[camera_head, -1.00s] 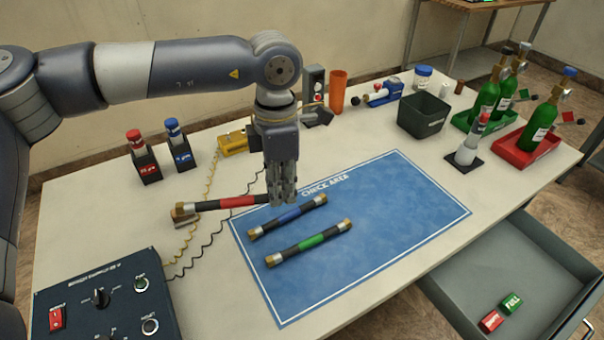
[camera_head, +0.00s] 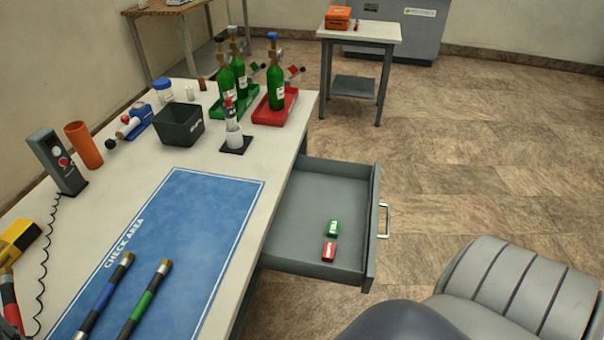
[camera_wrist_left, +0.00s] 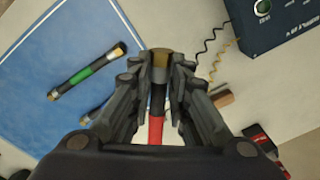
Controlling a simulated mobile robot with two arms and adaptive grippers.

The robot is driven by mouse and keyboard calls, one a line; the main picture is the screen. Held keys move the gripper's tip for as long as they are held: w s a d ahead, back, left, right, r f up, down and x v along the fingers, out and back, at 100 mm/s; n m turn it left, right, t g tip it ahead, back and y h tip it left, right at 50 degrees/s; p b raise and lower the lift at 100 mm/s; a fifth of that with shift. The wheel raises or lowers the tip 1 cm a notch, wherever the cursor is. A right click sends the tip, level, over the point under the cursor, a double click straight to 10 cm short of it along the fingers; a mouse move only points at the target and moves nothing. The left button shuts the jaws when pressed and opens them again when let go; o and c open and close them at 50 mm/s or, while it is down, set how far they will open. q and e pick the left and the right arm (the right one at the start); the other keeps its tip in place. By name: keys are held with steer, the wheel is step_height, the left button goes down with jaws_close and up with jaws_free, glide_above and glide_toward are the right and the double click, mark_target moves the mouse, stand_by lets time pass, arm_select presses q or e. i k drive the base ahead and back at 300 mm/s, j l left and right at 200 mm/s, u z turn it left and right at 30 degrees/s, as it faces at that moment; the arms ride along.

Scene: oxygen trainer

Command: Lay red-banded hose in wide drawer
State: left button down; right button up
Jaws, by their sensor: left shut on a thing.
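The red-banded hose (camera_head: 9,297) shows at the left edge of the head view, partly cut off. In the left wrist view the hose (camera_wrist_left: 157,131) lies between the fingers of my left gripper (camera_wrist_left: 160,72), which is shut on it; its brass end points away from the wrist. The wide drawer (camera_head: 305,212) is pulled out from the table's right side, open at the top. My right gripper is out of view.
The blue-banded hose (camera_head: 104,294) and green-banded hose (camera_head: 146,302) lie on the blue check mat (camera_head: 205,215). A dark bin (camera_head: 179,124), an orange cup (camera_head: 83,145) and green bottles in trays stand farther back. Open floor lies right of the drawer.

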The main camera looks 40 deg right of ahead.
mark_target(315, 210)
steer(key=l+z, duration=0.3)
steer(key=z, duration=0.15)
steer(key=i+l+z, duration=0.15)
steer(key=z, duration=0.3)
steer(key=i+l+z, duration=0.1)
steer(key=i+l, duration=0.15)
steer(key=l, duration=0.2)
steer(key=i+l, duration=0.25)
steer(key=l, duration=0.15)
steer(key=i+l+z, duration=0.15)
steer(key=i+l, duration=0.15)
steer(key=l, duration=0.15)
